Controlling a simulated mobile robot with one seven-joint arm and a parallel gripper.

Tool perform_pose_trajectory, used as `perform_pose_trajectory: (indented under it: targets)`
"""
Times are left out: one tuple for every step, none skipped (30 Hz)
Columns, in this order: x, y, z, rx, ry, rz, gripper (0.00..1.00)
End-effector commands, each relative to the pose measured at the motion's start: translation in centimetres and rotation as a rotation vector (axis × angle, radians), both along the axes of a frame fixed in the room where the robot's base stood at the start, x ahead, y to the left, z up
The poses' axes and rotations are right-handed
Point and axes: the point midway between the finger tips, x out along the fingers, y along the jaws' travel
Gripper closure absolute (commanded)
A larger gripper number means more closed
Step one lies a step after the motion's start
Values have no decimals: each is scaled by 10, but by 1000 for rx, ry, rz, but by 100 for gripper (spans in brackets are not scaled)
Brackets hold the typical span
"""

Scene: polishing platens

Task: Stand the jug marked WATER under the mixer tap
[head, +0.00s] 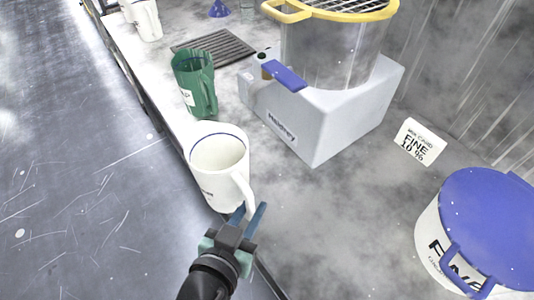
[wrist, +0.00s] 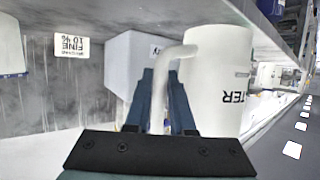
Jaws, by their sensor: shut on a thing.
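A white jug (head: 207,180) with a blue rim is at the bench's front edge, upright. In the wrist view the jug (wrist: 215,75) appears upside down and shows the letters TER. My gripper (head: 250,210) is shut on its handle, with a finger on each side; the wrist view shows the gripper (wrist: 162,85) around the handle too. I cannot tell whether the jug's base touches the bench. The mixer (head: 300,120) is a pale grey machine behind it with a steel bowl. A blue lever (head: 285,75) at its front left may be the tap; no spout is clear.
A green jug (head: 200,88) stands beyond the white jug, near a dark slotted grate (head: 215,45). Another white jug (head: 147,20) is farther back. A blue-lidded tub (head: 490,230) and a FINE card (head: 418,142) are at the right. Hazy patches blur the view.

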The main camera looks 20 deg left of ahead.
Motion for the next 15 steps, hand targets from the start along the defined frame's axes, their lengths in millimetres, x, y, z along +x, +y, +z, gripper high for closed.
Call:
perform_pose_trajectory:
  targets:
    - [16,-1,6,1,-7,-2,100]
    - [24,-2,6,2,-6,-2,100]
    - [34,-2,5,1,-5,-2,100]
    - [42,-3,5,2,-5,-3,100]
    - [50,-4,5,2,-5,-3,100]
    - [60,-5,5,2,-5,-3,100]
    - [68,-5,5,2,-4,-2,100]
    - [76,-5,5,2,-4,-2,100]
    - [86,-6,5,2,-3,-3,100]
    - [93,-7,4,2,-3,-3,100]
    - [100,-7,4,1,-4,-2,100]
    - [108,-7,4,2,-3,-1,100]
    - [113,-8,4,2,-2,-1,100]
    - [118,-8,3,1,-2,-2,100]
    - [123,-9,3,0,-2,-1,100]
